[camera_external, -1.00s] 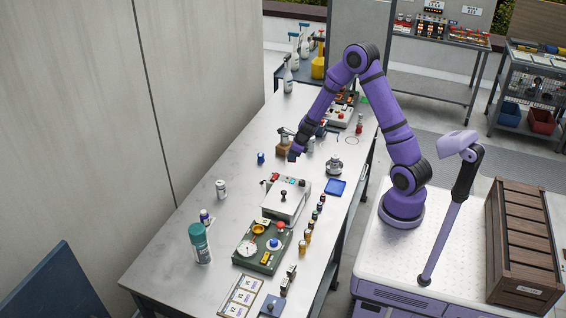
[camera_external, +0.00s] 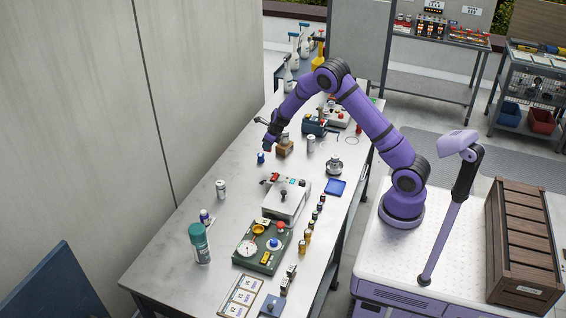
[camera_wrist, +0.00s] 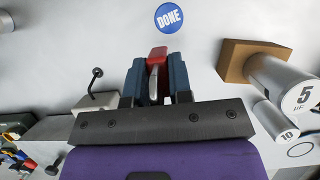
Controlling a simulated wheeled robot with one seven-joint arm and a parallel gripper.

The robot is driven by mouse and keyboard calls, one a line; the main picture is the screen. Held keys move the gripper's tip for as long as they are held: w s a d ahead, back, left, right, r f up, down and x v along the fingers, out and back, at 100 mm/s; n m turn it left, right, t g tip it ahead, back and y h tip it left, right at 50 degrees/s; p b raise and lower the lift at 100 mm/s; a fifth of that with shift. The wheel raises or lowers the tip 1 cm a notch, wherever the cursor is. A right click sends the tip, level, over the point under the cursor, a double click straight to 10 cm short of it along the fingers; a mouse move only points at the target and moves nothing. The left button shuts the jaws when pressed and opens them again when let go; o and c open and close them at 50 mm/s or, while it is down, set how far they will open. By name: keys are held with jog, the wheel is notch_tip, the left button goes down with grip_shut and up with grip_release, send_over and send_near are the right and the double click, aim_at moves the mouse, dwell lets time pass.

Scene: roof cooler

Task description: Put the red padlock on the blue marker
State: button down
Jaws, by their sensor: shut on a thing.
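The blue marker, a round blue disc lettered "DONE" (camera_wrist: 169,17), lies at the top of the wrist view, just beyond my fingertips. A small blue thing in the external view (camera_external: 261,158), near my gripper, looks like the same marker. My gripper (camera_external: 268,146) is over the far left part of the bench. In the wrist view its blue-grey fingers (camera_wrist: 157,80) are shut on the red padlock (camera_wrist: 158,53). The padlock's red body points toward the marker and its metal shackle sits between the fingers. The padlock and marker look apart in the picture; the exact height gap is unclear.
A brown block (camera_wrist: 235,60) with a silver cylinder marked 5 (camera_wrist: 285,85) stands right of the marker. A small box with a black lever (camera_wrist: 95,103) is left of my fingers. The bench (camera_external: 215,160) is clear left of the marker.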

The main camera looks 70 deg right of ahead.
jog(key=w, duration=0.3)
jog(key=w+d, duration=0.1)
jog(key=shift+w+d+f, duration=0.1)
jog(key=shift+w+f, duration=0.1)
jog(key=shift+f, duration=1.75)
jog(key=shift+f, duration=0.1)
jog(key=c, duration=1)
grip_release()
jog(key=shift+c, duration=0.2)
